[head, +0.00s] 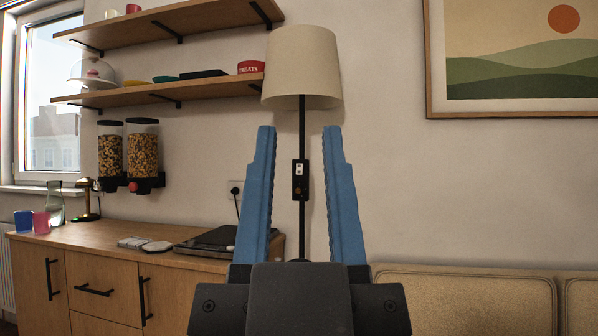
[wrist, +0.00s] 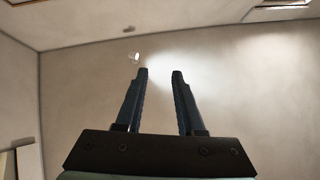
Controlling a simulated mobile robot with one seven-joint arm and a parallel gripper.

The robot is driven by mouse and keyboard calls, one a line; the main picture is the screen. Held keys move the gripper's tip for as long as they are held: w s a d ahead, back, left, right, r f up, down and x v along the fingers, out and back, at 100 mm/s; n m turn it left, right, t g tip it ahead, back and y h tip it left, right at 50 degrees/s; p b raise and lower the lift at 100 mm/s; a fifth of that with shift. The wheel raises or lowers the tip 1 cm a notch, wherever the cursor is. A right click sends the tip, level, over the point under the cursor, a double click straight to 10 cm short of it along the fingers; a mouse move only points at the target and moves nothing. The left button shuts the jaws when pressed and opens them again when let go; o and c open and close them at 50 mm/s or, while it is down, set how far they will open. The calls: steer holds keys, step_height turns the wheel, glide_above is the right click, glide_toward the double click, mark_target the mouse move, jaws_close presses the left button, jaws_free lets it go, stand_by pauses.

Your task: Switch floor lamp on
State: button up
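The floor lamp has a cream shade (head: 302,68) on a thin black pole (head: 302,122), in the middle of the head view. A black switch box (head: 300,187) with a small white switch sits on the pole. The shade shows no clear glow. My gripper (head: 299,128) is open and empty, with its blue fingers pointing up. In the head view the pole and switch box appear between the fingers, behind them; I cannot tell the distance. The lamp's foot is hidden behind my gripper. The wrist view shows my gripper (wrist: 160,72) open against a wall, without the lamp.
A wooden counter (head: 110,246) with a dark flat appliance (head: 208,242) stands at left. Shelves (head: 170,95) and two cereal dispensers (head: 142,150) are on the wall above. A tan sofa (head: 465,295) is at lower right, under a framed picture (head: 515,60).

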steer(key=shift+r, duration=0.25)
steer(key=shift+c, duration=1.2)
step_height(320, 180, up, 38)
steer(key=p, duration=3.8)
steer(key=shift+f, duration=0.1)
jaws_close()
steer(key=shift+f, duration=0.15)
